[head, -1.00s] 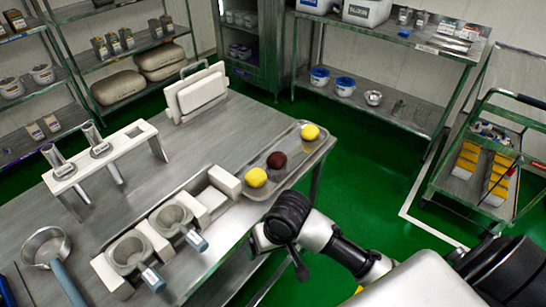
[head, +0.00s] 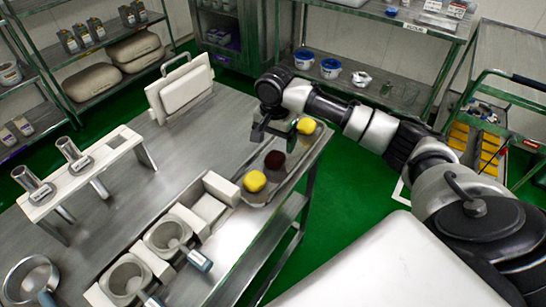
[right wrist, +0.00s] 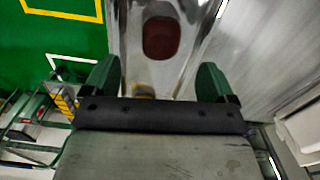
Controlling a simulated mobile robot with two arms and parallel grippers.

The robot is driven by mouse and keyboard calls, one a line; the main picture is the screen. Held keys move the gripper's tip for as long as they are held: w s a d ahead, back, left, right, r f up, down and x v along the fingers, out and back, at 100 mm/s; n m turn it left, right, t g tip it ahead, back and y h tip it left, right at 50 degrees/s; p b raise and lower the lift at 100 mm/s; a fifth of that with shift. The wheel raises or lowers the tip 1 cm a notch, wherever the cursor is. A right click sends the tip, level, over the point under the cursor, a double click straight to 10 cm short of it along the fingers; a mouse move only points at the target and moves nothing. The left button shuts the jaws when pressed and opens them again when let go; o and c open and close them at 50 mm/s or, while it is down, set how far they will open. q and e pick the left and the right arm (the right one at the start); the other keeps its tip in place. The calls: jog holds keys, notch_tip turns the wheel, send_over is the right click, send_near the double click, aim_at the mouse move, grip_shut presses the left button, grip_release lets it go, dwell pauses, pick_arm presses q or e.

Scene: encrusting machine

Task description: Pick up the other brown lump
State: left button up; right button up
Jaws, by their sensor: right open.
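One brown lump (head: 275,160) lies on the metal tray (head: 292,161) at the table's right edge, between two yellow lumps. The near yellow lump (head: 255,181) is fully clear; the far yellow lump (head: 306,126) is beside my right gripper (head: 275,131). This gripper is open and empty, above the tray's far part. In the right wrist view the brown lump (right wrist: 161,38) lies ahead of the open fingers (right wrist: 154,82), apart from them. A bit of yellow lump (right wrist: 143,90) shows between the fingers, mostly hidden by the gripper body. My left gripper is not in view.
Two cups with handles (head: 168,237) and white blocks (head: 220,190) stand left of the tray. A white stand with metal tubes (head: 80,182) and a white board (head: 182,92) are farther left. The table's middle is clear. Green floor lies to the right.

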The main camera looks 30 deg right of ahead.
aim_at(273, 157)
jog(key=f, duration=0.5)
jog(key=f+p, duration=0.1)
jog(key=f, duration=0.2)
jog(key=shift+s+a, duration=0.1)
jog(key=shift+a, duration=0.15)
jog(key=c, duration=1)
